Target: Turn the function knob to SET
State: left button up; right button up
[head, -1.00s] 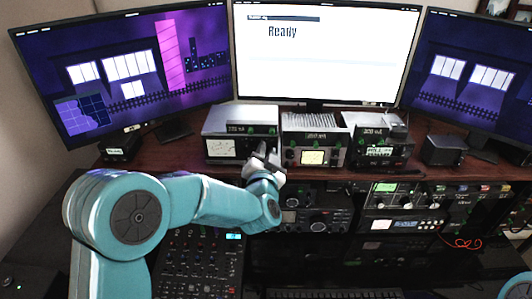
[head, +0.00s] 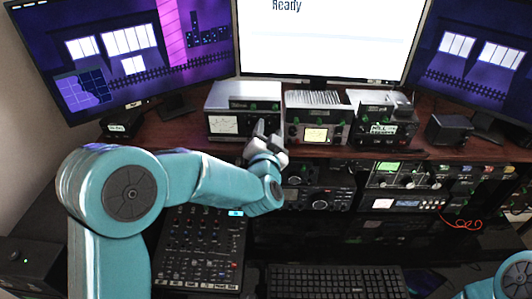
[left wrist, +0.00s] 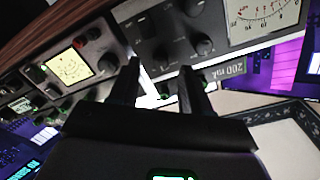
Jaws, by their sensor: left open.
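My left gripper (head: 268,127) is open, its two dark fingers apart, in front of the right part of the left tuner (head: 243,95), a silver-topped box with a white meter. In the left wrist view the fingers (left wrist: 158,66) point at that tuner's dark front panel (left wrist: 175,25), with nothing visibly held between them. A round black knob (left wrist: 204,44) shows just beyond the right finger, and another dark knob (left wrist: 165,57) shows between the fingertips. The labels are too small to tell which is the function knob or its setting. My right gripper is out of view.
A middle tuner (head: 318,98) with a yellow-lit meter stands close on the right, and a third tuner (head: 384,108) beyond it. Radios (head: 319,197) fill the shelf below. A mixer (head: 200,240) and keyboard (head: 335,282) lie lower down. Monitors stand behind.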

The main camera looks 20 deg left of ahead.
pick_arm(q)
jog(key=b+v, duration=0.1)
jog(key=v, duration=1.3)
jog(key=shift+s+b, duration=0.35)
jog(key=shift+w+f, duration=0.1)
jog(key=shift+s, duration=0.2)
